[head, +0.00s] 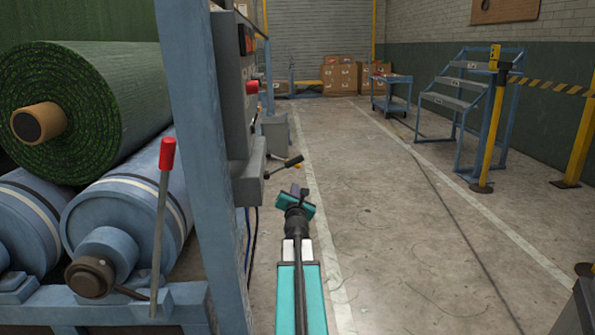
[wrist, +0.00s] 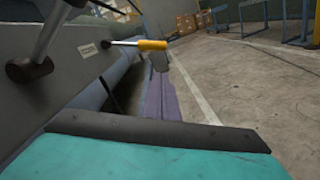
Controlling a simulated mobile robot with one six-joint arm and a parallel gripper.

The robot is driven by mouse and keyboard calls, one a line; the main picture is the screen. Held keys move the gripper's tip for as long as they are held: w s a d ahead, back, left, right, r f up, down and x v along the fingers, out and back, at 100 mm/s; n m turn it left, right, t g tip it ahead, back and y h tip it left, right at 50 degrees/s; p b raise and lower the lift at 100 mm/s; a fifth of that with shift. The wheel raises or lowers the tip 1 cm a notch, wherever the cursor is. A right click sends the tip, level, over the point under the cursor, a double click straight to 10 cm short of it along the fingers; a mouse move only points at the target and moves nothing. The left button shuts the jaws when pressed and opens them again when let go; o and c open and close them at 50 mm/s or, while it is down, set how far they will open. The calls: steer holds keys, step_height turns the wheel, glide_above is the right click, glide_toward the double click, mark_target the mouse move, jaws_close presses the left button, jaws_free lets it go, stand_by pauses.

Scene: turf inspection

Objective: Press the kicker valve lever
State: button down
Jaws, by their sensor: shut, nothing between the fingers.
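A short lever (head: 283,166) with a dark end sticks out to the right from the grey box on the blue post in the head view. In the wrist view a yellow-handled lever (wrist: 150,44) sticks out from a grey panel beside a small white label, too small to read. I cannot tell for certain which lever is the kicker valve lever. My gripper (head: 300,190) is just below and right of the short lever in the head view, apparently apart from it. It is shut and empty. In the wrist view my gripper (wrist: 159,64) shows just below the yellow handle; contact is unclear.
A red-topped lever (head: 165,190) stands upright by the blue rollers (head: 125,215) and turf roll (head: 85,95) at left. The blue post (head: 205,160) is close by. Steps (head: 470,90), a cart (head: 391,92) and boxes (head: 340,78) stand farther back.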

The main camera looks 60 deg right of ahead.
steer(key=shift+w+a+f+n+b, duration=0.35)
steer(key=shift+w+b, duration=0.25)
steer(key=shift+b, duration=0.35)
steer(key=shift+w+a+f+n+b, duration=0.2)
steer(key=shift+w+a+b, duration=0.3)
steer(key=shift+b, duration=0.4)
steer(key=shift+w+d, duration=0.15)
steer(key=shift+d, duration=0.05)
steer(key=w+d+r+p, duration=0.3)
steer(key=w+d+p, duration=0.1)
steer(key=d, duration=0.5)
steer(key=shift+w+d+r, duration=0.25)
steer(key=shift+w+r, duration=0.15)
